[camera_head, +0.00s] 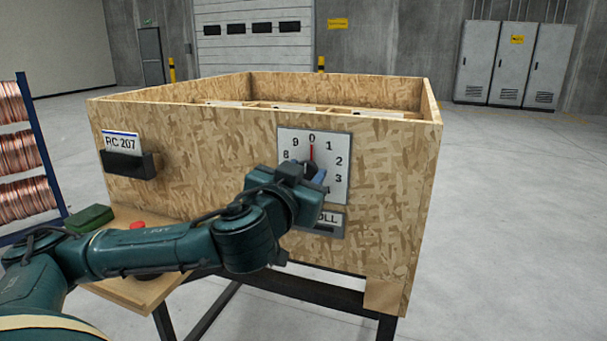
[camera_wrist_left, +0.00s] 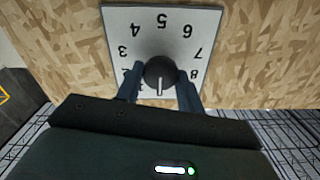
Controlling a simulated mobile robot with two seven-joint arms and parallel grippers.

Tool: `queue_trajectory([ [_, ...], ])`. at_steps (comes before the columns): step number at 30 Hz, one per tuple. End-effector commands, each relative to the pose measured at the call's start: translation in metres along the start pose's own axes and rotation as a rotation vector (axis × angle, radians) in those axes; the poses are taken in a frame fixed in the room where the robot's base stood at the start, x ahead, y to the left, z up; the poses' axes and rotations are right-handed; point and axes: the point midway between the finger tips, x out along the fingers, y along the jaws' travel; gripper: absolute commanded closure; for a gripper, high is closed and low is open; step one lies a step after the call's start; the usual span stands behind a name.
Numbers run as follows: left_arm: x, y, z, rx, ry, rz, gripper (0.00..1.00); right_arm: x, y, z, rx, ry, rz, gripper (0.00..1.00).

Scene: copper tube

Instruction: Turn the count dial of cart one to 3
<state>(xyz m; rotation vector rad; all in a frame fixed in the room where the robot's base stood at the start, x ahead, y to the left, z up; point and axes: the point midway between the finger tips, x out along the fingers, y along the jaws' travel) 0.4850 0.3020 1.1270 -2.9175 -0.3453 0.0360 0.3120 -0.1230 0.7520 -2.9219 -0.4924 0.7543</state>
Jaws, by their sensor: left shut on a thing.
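The count dial is a white square plate (camera_head: 338,160) with black numbers on the front of the wooden cart (camera_head: 240,135). Its dark round knob (camera_wrist_left: 159,70) shows in the left wrist view, where the plate (camera_wrist_left: 190,20) appears upside down. My left gripper (camera_head: 311,173) is at the knob, with one finger on each side, shut on it. In the head view a red pointer line stands upright at 0. In the wrist view the knob's white mark points down, away from 5. My gripper hides the dial's lower left part. My right gripper is not in view.
A label (camera_head: 325,219) ending in "OLL" sits below the dial, partly hidden. A card (camera_head: 121,141) reading RC 207 stands in a black holder at left. A wooden shelf (camera_head: 135,290) bears a green box (camera_head: 90,218) and a red button (camera_head: 138,225). Copper coils (camera_head: 20,150) stand far left.

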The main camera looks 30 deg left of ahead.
Motion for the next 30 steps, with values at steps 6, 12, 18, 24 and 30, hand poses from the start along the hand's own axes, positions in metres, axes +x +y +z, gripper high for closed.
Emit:
queue_trajectory([
  [6,0.000,0.000,0.000,0.068,-0.002,0.000,0.85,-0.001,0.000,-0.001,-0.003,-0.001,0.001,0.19],
  [12,0.000,0.000,-0.001,0.208,-0.002,-0.001,0.85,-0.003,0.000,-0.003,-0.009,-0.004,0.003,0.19],
  [18,0.000,0.000,-0.001,0.393,-0.003,-0.001,0.85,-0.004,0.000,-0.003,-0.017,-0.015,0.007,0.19],
  [24,0.000,0.001,-0.001,0.584,-0.002,0.000,0.85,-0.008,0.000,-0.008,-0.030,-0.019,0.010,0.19],
  [30,0.000,0.001,-0.001,0.775,-0.003,-0.001,0.85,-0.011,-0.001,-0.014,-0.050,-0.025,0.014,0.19],
])
